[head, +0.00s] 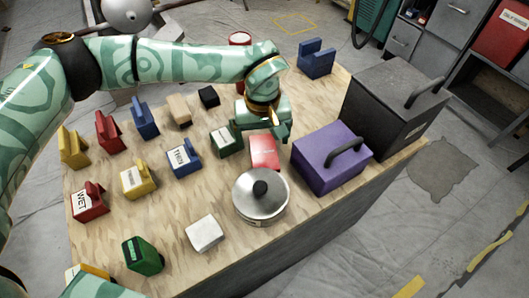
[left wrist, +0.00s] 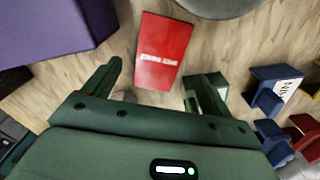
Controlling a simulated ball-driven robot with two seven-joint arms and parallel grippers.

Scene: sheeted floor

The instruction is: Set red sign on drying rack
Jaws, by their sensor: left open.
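A red sign (head: 88,203) with white lettering that reads WET stands at the left of the wooden table. A second red sign-shaped block (head: 110,132) stands farther back. A flat red block (head: 264,152) with white lettering lies under my left gripper (head: 262,135). This block also shows in the left wrist view (left wrist: 165,52), just beyond my open fingers; its lettering is too blurred to read surely. My left gripper is open and empty above the table. I cannot tell which thing is the drying rack. My right gripper is not in view.
A green sign (head: 226,142) stands close beside my left gripper. A lidded metal pot (head: 260,198) stands in front. A purple box (head: 330,160) and a dark toolbox (head: 392,105) fill the right end. Several yellow and blue signs stand at the left.

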